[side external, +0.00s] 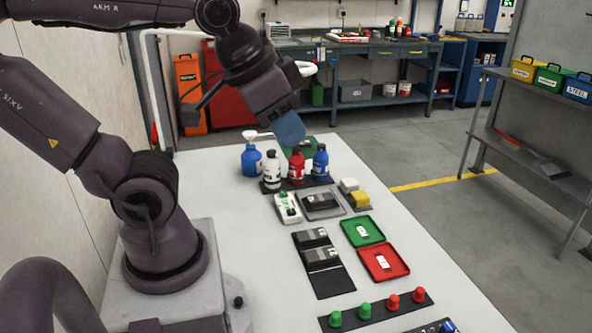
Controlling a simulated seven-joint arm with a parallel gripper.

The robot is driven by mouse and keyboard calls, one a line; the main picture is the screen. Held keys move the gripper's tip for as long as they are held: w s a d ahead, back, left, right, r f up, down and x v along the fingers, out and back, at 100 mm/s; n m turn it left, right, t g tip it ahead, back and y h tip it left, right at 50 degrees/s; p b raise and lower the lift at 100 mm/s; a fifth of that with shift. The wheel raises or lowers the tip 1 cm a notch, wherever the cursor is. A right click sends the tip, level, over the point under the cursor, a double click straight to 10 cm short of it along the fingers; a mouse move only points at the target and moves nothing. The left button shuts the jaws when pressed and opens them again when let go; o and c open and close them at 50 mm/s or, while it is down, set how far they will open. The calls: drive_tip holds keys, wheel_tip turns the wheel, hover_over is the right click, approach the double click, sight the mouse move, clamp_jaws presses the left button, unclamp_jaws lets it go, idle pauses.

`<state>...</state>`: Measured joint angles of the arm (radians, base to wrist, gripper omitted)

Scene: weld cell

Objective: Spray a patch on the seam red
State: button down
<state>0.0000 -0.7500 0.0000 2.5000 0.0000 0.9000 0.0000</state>
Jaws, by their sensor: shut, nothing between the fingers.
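My gripper (297,143) is shut and empty, pointing down and right above the far end of the bench, just behind the bottle row. Its tips are small and hard to make out. A red bottle (297,168) with a dark cap stands upright between a white bottle (272,171) with a dark cap and a blue bottle (321,161). These three stand on a black strip (268,188). Dark plates (321,256) lie on a black mat (330,282) nearer the camera. I cannot make out a seam or a red patch on them.
A blue pump bottle (251,162) stands left of the row. In front lie a white and green item (288,208), a grey tray (337,210) with a dark block, and a yellow block (358,201). Green (376,237) and red (401,269) trays and coloured knobs (364,310) are nearer.

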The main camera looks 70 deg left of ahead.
idle(0.6)
drive_tip(key=w+a+f+n+h, duration=0.1)
drive_tip(key=w+a+f+n, duration=0.2)
drive_tip(key=a, duration=0.4)
drive_tip(key=w+a+f+n+g, duration=0.1)
drive_tip(key=w+a+f+n, duration=0.25)
drive_tip(key=a, duration=0.35)
drive_tip(key=w+a+f+n+h, duration=0.1)
drive_tip(key=w+a+f+n, duration=0.25)
drive_tip(key=a, duration=0.35)
drive_tip(key=w+a+f+t+y, duration=0.1)
drive_tip(key=a+t+y, duration=0.1)
drive_tip(key=a, duration=0.9)
drive_tip(key=w+a+f+n+t+y, duration=0.1)
drive_tip(key=w+a+t+y, duration=0.1)
drive_tip(key=a, duration=0.8)
drive_tip(key=shift+a, duration=0.4)
drive_tip(key=shift+f, duration=0.2)
